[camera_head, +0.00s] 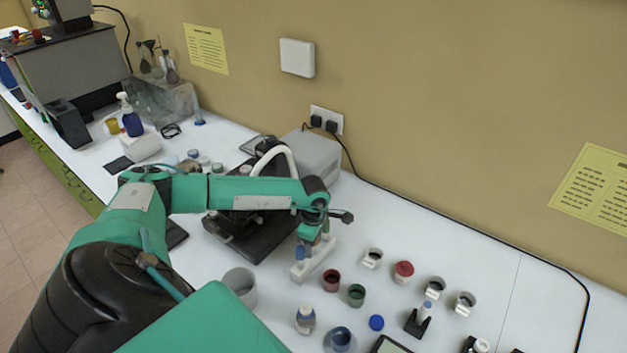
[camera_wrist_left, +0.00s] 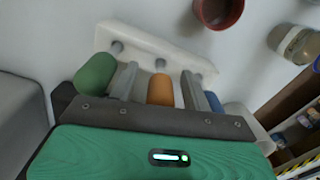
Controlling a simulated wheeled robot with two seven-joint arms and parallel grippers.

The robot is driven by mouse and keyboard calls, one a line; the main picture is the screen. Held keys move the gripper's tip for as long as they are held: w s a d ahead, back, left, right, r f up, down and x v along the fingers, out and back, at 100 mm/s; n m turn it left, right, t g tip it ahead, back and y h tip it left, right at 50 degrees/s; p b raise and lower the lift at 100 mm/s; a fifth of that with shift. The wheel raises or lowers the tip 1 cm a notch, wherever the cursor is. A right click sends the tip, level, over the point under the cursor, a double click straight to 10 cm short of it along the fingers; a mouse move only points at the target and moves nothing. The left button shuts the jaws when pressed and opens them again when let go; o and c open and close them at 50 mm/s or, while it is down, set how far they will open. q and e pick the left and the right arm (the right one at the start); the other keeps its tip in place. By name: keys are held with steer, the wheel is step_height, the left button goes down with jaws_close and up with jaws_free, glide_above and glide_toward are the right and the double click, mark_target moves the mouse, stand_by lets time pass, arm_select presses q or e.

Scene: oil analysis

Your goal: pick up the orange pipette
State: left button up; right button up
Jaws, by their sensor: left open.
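The orange pipette (camera_wrist_left: 160,88) stands in the white rack (camera_wrist_left: 156,52), between a green pipette (camera_wrist_left: 95,74) and a blue pipette (camera_wrist_left: 213,101). My left gripper (camera_wrist_left: 160,78) is open, with one grey finger on each side of the orange pipette. I cannot tell whether the fingers touch it. In the head view, my left gripper (camera_head: 318,236) is over the white rack (camera_head: 312,264) and hides most of the pipettes. The blue end of one pipette (camera_head: 300,253) shows there. My right gripper is not in view.
Red (camera_head: 331,280) and green (camera_head: 356,295) cups stand just right of the rack. Several small jars stand farther right. A black device (camera_head: 262,236) is left of the rack, and a grey box (camera_head: 312,155) is behind. A white cup (camera_head: 240,284) stands in front.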

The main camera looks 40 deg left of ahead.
arm_select(q)
steer(key=c, duration=0.7)
steer(key=shift+o, duration=0.2)
